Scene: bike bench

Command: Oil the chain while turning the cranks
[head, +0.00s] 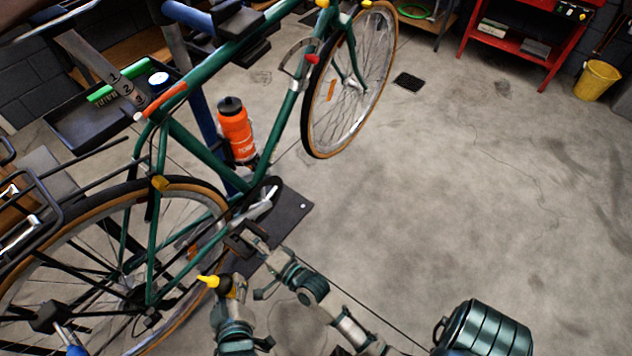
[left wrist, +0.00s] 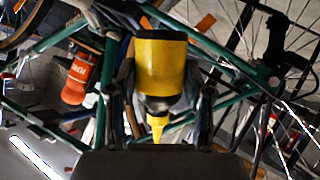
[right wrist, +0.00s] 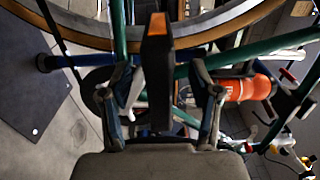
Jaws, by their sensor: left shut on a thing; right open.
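The green bicycle (head: 185,140) stands clamped at the left of the head view. My left gripper (head: 232,292) is shut on a yellow oil bottle (left wrist: 160,60). In the head view the bottle's yellow nozzle (head: 208,281) points left, near the rear wheel's lower right side. My right gripper (head: 262,246) is open beside the pedal (head: 236,243). In the right wrist view the black pedal (right wrist: 157,75) with an orange reflector lies between the spread fingers. The silver crank (head: 258,208) shows above it. The chain is too thin and dark to make out clearly.
A rear wheel (head: 205,195) and a front wheel (head: 318,135) flank the frame. An orange water bottle (head: 236,132) sits on the frame. A dark tool tray (head: 75,130) stands behind. A red shelf (head: 520,45) and yellow bucket (head: 597,80) are far right.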

